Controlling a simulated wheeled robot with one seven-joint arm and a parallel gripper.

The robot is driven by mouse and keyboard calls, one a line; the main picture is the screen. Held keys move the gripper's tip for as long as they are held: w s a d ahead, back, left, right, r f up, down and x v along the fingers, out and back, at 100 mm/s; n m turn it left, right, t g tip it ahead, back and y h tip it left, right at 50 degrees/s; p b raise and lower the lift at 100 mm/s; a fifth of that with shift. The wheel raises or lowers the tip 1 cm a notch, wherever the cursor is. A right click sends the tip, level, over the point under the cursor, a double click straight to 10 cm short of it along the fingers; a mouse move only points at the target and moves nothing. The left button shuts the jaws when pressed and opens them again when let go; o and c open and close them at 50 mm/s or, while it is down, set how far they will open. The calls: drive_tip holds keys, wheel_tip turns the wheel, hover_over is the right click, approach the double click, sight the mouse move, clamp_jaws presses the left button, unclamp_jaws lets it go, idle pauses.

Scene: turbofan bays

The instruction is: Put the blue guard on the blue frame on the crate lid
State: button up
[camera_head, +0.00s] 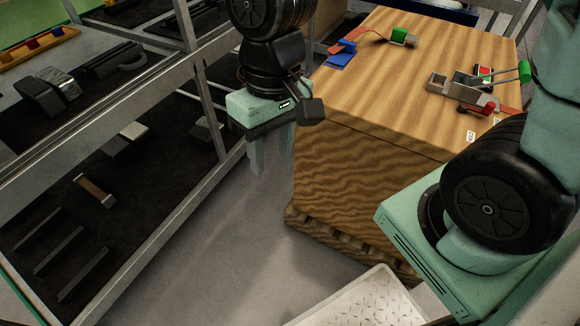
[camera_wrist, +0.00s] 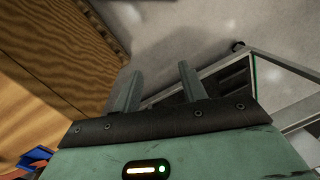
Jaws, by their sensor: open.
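The wooden crate (camera_head: 440,62) stands right of my gripper, with a flat lid on top. A blue piece (camera_head: 340,60) lies near the lid's left edge, with another blue part against its far side; I cannot tell whether these are the guard, the frame or both. Blue also shows at the lower left of the wrist view (camera_wrist: 34,156). My gripper (camera_head: 271,158) is open and empty, pointing down beside the crate's left side, between it and the shelving. Its two fingers (camera_wrist: 160,72) are apart over the floor in the wrist view.
Shelving (camera_head: 150,235) with dark mats and loose parts stands left. Bare floor (camera_head: 245,240) lies between shelving and crate.

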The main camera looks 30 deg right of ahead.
drive_tip(key=s+r+n, duration=0.2)
drive_tip(key=s+n, duration=0.3)
drive_tip(key=s, duration=0.1)
drive_tip(key=shift+s+a+r+t+h, duration=0.15)
drive_tip(key=shift+s+a+t+h, duration=0.15)
drive_tip(key=shift+s+t, duration=0.1)
